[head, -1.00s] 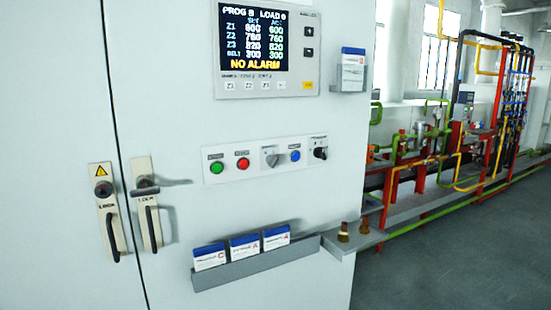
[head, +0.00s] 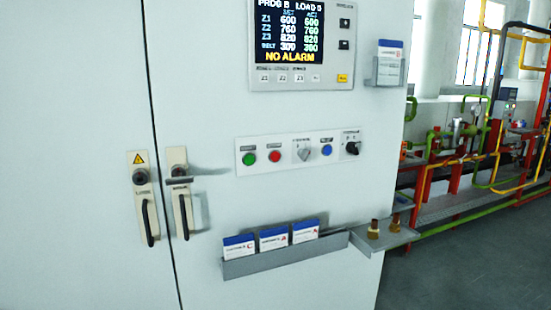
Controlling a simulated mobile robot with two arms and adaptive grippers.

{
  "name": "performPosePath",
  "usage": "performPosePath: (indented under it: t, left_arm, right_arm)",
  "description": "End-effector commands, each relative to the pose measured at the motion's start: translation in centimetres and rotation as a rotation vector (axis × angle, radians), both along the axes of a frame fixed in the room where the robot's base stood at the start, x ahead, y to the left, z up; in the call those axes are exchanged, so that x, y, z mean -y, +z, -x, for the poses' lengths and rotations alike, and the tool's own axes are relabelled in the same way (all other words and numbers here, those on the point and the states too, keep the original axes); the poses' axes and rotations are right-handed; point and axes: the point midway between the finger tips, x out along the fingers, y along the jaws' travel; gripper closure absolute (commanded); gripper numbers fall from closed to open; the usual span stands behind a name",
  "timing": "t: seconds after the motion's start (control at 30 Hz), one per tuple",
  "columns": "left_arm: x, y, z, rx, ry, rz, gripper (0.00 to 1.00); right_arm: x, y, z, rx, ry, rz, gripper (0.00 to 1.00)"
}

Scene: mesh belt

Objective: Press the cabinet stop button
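The white cabinet (head: 310,195) fills most of the head view. A light control strip (head: 288,165) is on its front, below the display. The strip carries a green button (head: 249,158), a red button (head: 275,156), a grey rotary knob (head: 303,154), a blue button (head: 327,150) and a black rotary switch (head: 352,147). The labels above them are too small to read. The red button is second from the left. Neither of my grippers shows in the view.
A display panel (head: 302,84) reads NO ALARM. Two door handles (head: 146,205) are at the left. A card holder (head: 285,258) and a small shelf (head: 384,236) with two brass fittings (head: 374,229) stick out below the strip. Piping and grey floor (head: 465,265) lie to the right.

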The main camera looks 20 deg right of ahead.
Motion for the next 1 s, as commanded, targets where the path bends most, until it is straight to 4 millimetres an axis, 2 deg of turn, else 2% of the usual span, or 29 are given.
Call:
performPosePath:
  t: [0.03,0.2,1.0]
  left_arm:
    - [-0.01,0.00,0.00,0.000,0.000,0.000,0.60]
    - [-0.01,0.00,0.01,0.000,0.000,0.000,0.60]
    - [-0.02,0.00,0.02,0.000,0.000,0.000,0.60]
  right_arm:
    - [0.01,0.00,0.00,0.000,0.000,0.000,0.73]
    - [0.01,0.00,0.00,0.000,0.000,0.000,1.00]
    - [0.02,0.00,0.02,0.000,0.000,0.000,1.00]
